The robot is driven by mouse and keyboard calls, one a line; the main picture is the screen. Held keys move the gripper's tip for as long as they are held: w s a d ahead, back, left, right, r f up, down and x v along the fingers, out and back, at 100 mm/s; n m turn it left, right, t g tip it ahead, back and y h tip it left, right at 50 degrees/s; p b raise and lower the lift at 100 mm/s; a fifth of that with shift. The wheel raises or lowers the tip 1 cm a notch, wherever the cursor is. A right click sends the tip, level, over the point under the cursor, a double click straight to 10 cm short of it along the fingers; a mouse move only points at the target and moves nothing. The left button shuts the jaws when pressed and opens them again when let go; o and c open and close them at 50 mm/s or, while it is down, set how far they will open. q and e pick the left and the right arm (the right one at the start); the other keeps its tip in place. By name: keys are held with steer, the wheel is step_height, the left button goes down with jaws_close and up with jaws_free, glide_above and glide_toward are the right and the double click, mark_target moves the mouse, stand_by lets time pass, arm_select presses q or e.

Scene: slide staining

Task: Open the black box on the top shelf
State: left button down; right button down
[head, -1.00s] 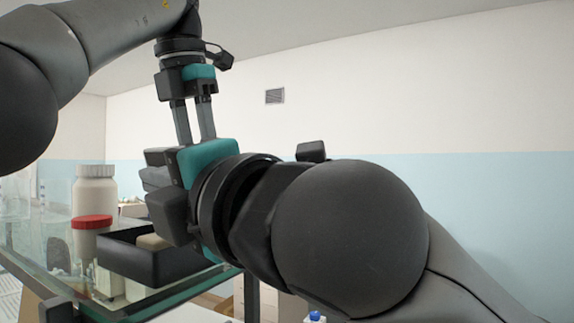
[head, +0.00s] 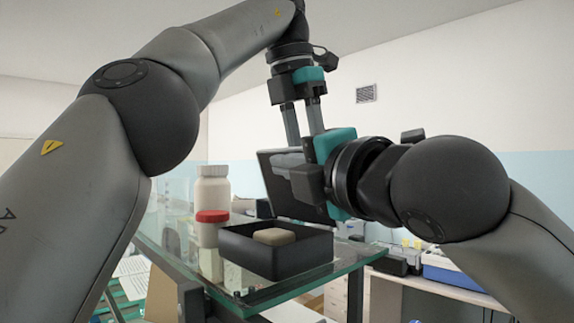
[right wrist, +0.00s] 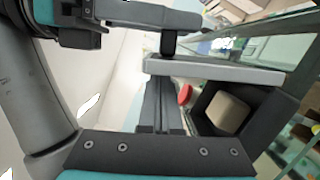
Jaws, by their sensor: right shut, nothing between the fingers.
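The black box (head: 275,262) sits on the glass shelf, and its inside is uncovered. A beige block (head: 273,236) lies in it. A dark flat panel (head: 268,192), which looks like its lid, stands steeply tilted at the box's back edge. My right gripper (head: 290,168) is shut and empty, right in front of this panel; whether it touches cannot be told. My left gripper (head: 303,122) points down from above, its fingers apart, with the tips hidden behind the right gripper and panel. The right wrist view shows the open box (right wrist: 262,112) and block (right wrist: 228,112).
A white bottle (head: 213,190) and a red-capped jar (head: 208,232) stand on the glass shelf (head: 345,262) just left of the box. A bench (head: 440,284) with equipment lies lower right. My two arms cross closely above the shelf.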

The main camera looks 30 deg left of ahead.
arm_select(q)
steer(key=shift+f, duration=0.35)
arm_select(e)
steer(key=shift+w+d+r+m, duration=0.15)
steer(key=shift+w+m, duration=0.05)
steer(key=shift+w, duration=0.2)
steer(key=shift+w+d+r+m, duration=0.15)
steer(key=shift+w+m, duration=0.05)
steer(key=shift+w, duration=0.15)
arm_select(q)
steer(key=c, duration=0.8)
jaws_free()
steer(key=shift+o, duration=1.4)
steer(key=shift+w, duration=0.2)
arm_select(e)
steer(key=shift+w, duration=0.2)
arm_select(q)
steer(key=shift+o, duration=0.4)
steer(key=shift+r, duration=0.1)
arm_select(e)
steer(key=shift+s, duration=0.1)
arm_select(q)
steer(key=shift+s, duration=0.1)
arm_select(e)
steer(key=shift+s, duration=0.1)
steer(key=shift+s+a, duration=0.1)
